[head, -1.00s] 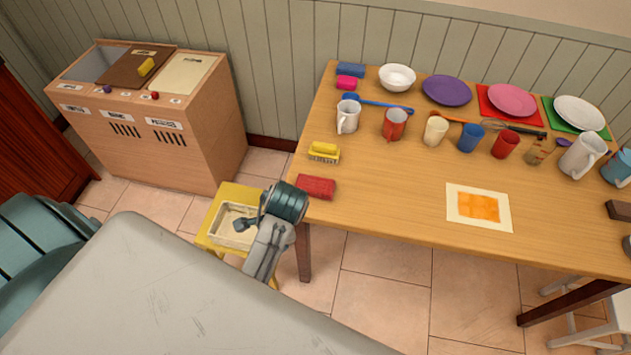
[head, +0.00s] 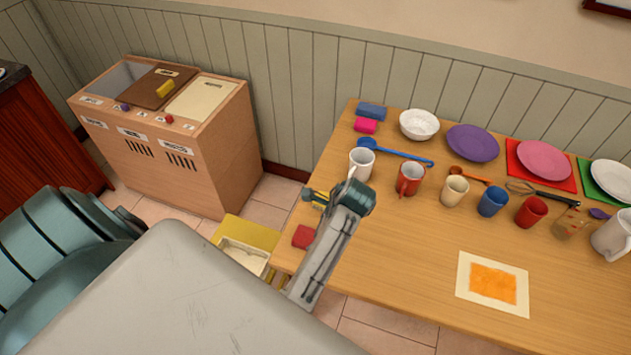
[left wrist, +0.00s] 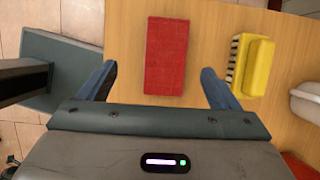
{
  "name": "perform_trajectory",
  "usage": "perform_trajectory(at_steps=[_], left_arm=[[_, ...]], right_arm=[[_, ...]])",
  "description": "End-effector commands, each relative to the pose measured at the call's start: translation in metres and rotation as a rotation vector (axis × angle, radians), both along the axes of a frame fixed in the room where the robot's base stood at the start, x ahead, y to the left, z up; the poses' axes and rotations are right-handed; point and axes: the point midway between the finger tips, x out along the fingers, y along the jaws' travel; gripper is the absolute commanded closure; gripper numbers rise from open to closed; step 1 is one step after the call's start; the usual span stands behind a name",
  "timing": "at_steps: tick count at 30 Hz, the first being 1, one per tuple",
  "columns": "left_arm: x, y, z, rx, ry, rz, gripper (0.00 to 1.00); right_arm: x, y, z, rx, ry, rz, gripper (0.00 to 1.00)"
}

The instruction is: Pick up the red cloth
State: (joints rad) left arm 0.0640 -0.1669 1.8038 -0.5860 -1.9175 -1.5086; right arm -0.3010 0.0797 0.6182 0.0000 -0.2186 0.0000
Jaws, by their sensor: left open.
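The red cloth (head: 303,237) lies flat near the left edge of the wooden table, partly hidden by my left arm in the head view. In the left wrist view the red cloth (left wrist: 165,55) is a whole rectangle, ahead of and between the two blue fingers. My left gripper (left wrist: 158,72) is open and empty. In the head view my left gripper (head: 322,197) is over the table's left part, near the yellow brush. My right gripper is not in view.
The yellow brush (left wrist: 254,66) lies just right of the cloth, by the right finger. A white mug (head: 361,163) and a red mug (head: 410,179) stand behind. A yellow stool with a tray (head: 243,257) is below the table's left edge.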

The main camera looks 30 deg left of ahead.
Motion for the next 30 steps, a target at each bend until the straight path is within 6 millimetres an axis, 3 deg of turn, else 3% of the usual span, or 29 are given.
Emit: perform_trajectory(at_steps=[8,16,25,30], left_arm=[[-0.001,0.008,-0.022,0.0,0.001,0.001,0.15],[0.0,0.017,-0.06,0.0,0.001,0.001,0.15],[-0.001,0.019,-0.066,-0.001,-0.002,0.002,0.15],[-0.001,0.019,-0.066,-0.001,-0.002,0.002,0.47]], right_arm=[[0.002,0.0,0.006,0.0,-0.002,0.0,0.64],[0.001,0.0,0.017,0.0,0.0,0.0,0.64],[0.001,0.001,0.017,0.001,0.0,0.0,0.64],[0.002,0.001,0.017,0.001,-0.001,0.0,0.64]])
